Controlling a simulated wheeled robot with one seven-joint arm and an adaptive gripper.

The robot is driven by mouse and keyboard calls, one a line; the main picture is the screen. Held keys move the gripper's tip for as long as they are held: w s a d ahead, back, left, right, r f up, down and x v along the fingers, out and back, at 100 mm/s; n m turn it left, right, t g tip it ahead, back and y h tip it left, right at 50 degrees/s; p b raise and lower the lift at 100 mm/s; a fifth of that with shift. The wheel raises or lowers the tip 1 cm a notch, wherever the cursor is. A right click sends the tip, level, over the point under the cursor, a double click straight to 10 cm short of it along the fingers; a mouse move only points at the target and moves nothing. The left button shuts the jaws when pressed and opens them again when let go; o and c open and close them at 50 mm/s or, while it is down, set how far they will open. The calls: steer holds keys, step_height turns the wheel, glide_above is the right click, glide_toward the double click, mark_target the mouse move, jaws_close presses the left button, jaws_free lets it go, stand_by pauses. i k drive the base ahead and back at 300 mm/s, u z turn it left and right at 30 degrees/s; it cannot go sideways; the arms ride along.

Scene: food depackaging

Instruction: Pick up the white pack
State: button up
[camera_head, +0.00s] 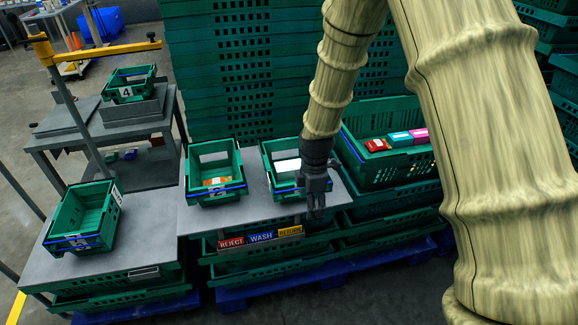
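A white pack (287,165) shows inside the small green crate (268,150) at the middle of the grey table. Its lower right part is hidden behind my gripper and the crate's front. My gripper (316,207) is dark and points down at the crate's right front side, to the right of the white pack in the picture. It appears apart from the pack. Its fingers are small and dark here, so I cannot tell whether they are open or shut.
A second small crate (190,165) holds an orange-brown pack (216,182). A large green crate (431,160) at right holds a red pack (377,145), a teal pack (400,138) and a pink pack (420,134). An empty-looking crate (62,215) stands at left. Stacked crates (205,75) rise behind.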

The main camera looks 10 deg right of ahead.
mark_target(285, 170)
steer(key=i, duration=0.9)
